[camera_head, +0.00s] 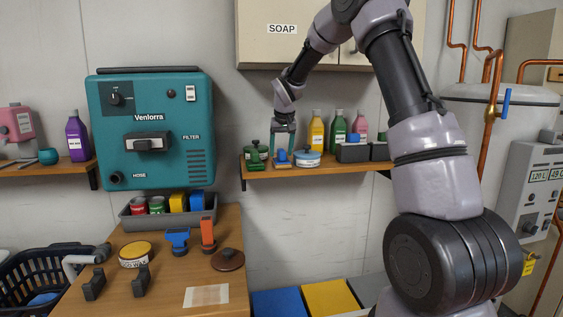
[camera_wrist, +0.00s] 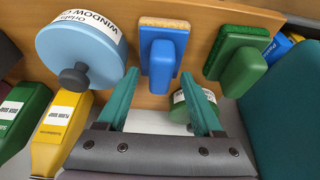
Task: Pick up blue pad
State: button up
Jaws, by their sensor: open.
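The blue pad (camera_head: 282,157), a blue block handle on a tan sponge, sits on the wooden wall shelf. It also shows upright in the wrist view (camera_wrist: 162,62). My gripper (camera_head: 284,149) is above it, fingers pointing down. In the wrist view my teal fingers (camera_wrist: 160,76) are open and empty, with their tips toward either side of the blue handle. I cannot tell whether they touch it.
A round light-blue tin (camera_wrist: 78,55) stands close on one side of the pad, a green pad (camera_wrist: 236,58) on the other. A green tin (camera_wrist: 198,107) is near one finger. Yellow (camera_head: 316,133) and green (camera_head: 338,132) bottles and a dark bin (camera_head: 352,153) stand right along the shelf.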

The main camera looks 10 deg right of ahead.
jog(key=shift+w+f, duration=0.15)
jog(key=shift+f, duration=0.15)
grip_shut()
jog(key=shift+r, duration=0.25)
jog(key=shift+s+r, duration=0.4)
jog(key=shift+r, duration=0.15)
jog(key=s, duration=1.7)
jog(key=shift+s, duration=0.15)
jog(key=c, duration=0.6)
grip_release()
jog(key=shift+c, duration=0.2)
grip_shut()
